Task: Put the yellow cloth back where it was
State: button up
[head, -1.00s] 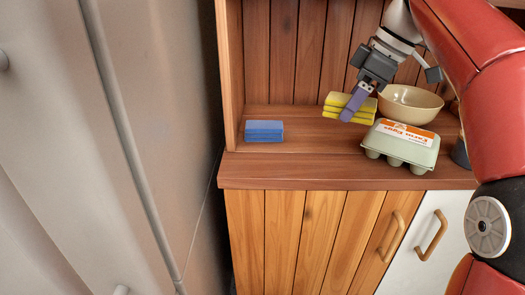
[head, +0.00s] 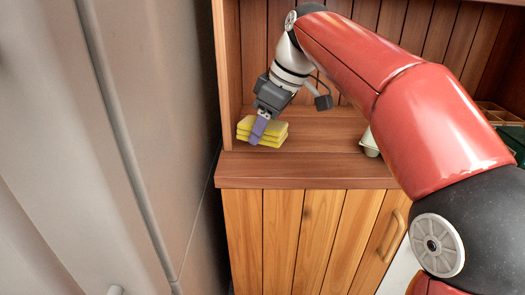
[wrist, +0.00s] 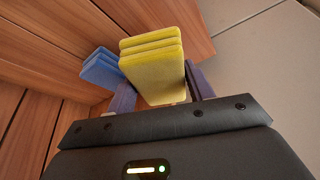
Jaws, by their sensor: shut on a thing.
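The yellow cloth (head: 272,137), a folded stack of layers, is at the left end of the wooden cupboard top (head: 320,170). My gripper (head: 258,138) is shut on it from above, one purple finger showing across its front. In the wrist view the yellow cloth (wrist: 153,58) sits between the two fingers of my gripper (wrist: 160,92). The folded blue cloth (wrist: 103,70) shows just left of it there, partly behind a finger. In the head view the blue cloth is hidden. I cannot tell whether the yellow cloth touches the wood or the blue cloth.
An upright wooden side panel (head: 227,75) stands close left of the yellow cloth, with a tall grey cabinet (head: 150,150) beyond. The egg carton (head: 369,143) is mostly hidden behind my arm. The wood between cloth and carton is clear.

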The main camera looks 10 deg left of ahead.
aim_at(263, 159)
notch_tip(263, 159, down, 5)
jog(key=shift+r+b, duration=0.2)
jog(key=shift+b, duration=0.35)
jog(key=shift+a+f, duration=0.15)
jog(key=shift+a, duration=0.1)
jog(key=shift+f, duration=0.2)
jog(key=o, duration=1)
jog(key=shift+r, duration=0.15)
